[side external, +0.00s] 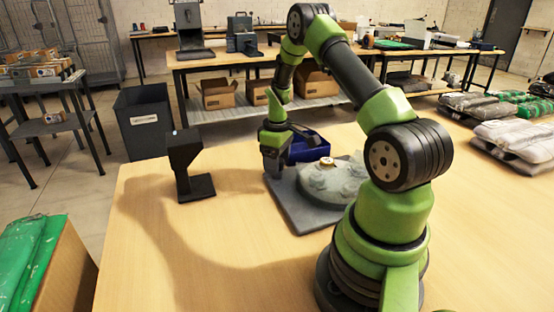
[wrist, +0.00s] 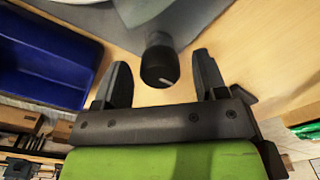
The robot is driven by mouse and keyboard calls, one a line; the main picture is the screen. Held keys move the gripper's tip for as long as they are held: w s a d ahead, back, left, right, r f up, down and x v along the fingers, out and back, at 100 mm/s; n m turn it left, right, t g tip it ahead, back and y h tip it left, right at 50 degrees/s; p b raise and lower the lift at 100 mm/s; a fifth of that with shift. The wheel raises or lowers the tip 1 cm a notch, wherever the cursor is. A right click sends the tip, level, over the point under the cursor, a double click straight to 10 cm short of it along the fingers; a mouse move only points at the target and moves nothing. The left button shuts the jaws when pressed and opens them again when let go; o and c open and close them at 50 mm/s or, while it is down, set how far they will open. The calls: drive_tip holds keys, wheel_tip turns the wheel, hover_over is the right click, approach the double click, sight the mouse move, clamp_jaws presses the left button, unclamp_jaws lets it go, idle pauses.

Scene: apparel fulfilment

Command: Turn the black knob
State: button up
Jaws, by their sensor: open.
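The black knob (wrist: 160,66) shows in the wrist view as a round dark cap with a pale mark on its face. It stands at the edge of a grey base plate (side external: 292,212). My gripper (wrist: 163,82) is open, with one dark finger on each side of the knob and a visible gap to both. In the side view my gripper (side external: 274,168) points down at the far left corner of the plate. The knob is hidden there behind my gripper.
A blue bin (side external: 309,150) stands close behind the plate. A round grey fixture (side external: 330,185) with several raised pads sits on the plate. A black stand (side external: 188,165) is on the table to the left. The table's front left is clear.

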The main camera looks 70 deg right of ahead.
wheel_tip(320, 180, up, 10)
idle(0.4)
drive_tip(key=shift+f, duration=0.1)
drive_tip(key=s+a+r+m+t, duration=0.2)
drive_tip(key=a+r+t, duration=0.2)
drive_tip(key=a+r, duration=1.1)
drive_tip(key=s+a+r+m+t+y, duration=0.1)
drive_tip(key=s+a+m+t+y, duration=0.1)
drive_tip(key=s+a, duration=0.8)
drive_tip(key=shift+s+a+r+t, duration=0.3)
drive_tip(key=shift+a+r+t, duration=0.05)
drive_tip(key=shift+a+t, duration=0.25)
